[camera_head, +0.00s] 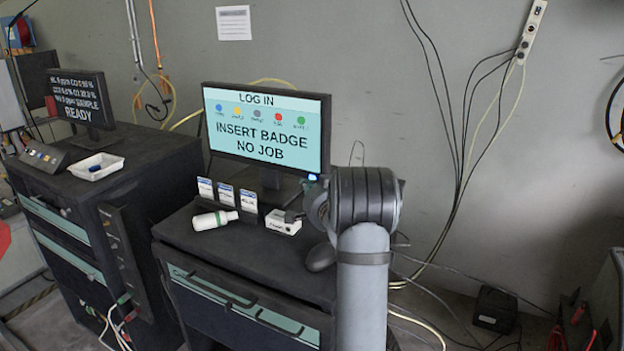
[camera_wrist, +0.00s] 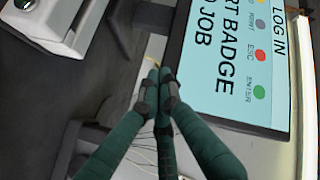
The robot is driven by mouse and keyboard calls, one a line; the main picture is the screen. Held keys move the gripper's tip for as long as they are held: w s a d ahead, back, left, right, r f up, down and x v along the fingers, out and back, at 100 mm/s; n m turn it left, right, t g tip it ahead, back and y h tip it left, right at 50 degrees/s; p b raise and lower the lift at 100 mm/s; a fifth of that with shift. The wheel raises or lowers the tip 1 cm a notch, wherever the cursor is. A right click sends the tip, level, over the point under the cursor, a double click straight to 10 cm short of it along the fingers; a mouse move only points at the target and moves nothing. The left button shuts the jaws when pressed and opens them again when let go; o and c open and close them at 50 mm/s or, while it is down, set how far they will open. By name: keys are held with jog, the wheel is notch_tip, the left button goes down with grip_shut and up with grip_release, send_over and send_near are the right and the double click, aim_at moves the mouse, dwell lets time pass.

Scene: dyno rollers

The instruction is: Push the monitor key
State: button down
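The monitor (camera_head: 266,128) stands on the dark cabinet. Its screen reads "LOG IN", "INSERT BADGE", "NO JOB", with a row of coloured, labelled dots in between. In the wrist view the screen (camera_wrist: 232,70) appears turned on its side, showing a red dot marked ESC and a green dot (camera_wrist: 259,91) marked ENTER. Which one is the monitor key I cannot tell. My gripper (camera_wrist: 162,84) has its dark green fingers drawn together, tips meeting, with nothing visible between them. In the picture the tips lie left of the monitor's edge, apart from the dots. In the head view my arm hides the fingers.
In front of the monitor are upright cards (camera_head: 226,196), a white bottle (camera_head: 214,219) and a small white box (camera_head: 284,222). At left, a second cabinet carries another monitor (camera_head: 80,100) and a white tray (camera_head: 96,166). Cables hang on the wall at right.

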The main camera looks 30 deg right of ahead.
jog(key=shift+d, duration=0.15)
jog(key=shift+w+d+b, duration=0.2)
jog(key=shift+w+b, duration=0.05)
jog(key=shift+b, duration=0.05)
jog(key=shift+w+d, duration=0.15)
jog(key=shift+d, duration=0.2)
dwell(0.9)
jog(key=shift+a, duration=0.1)
jog(key=shift+s+a+b, duration=0.4)
jog(key=shift+a+b, duration=0.2)
jog(key=shift+b, duration=0.15)
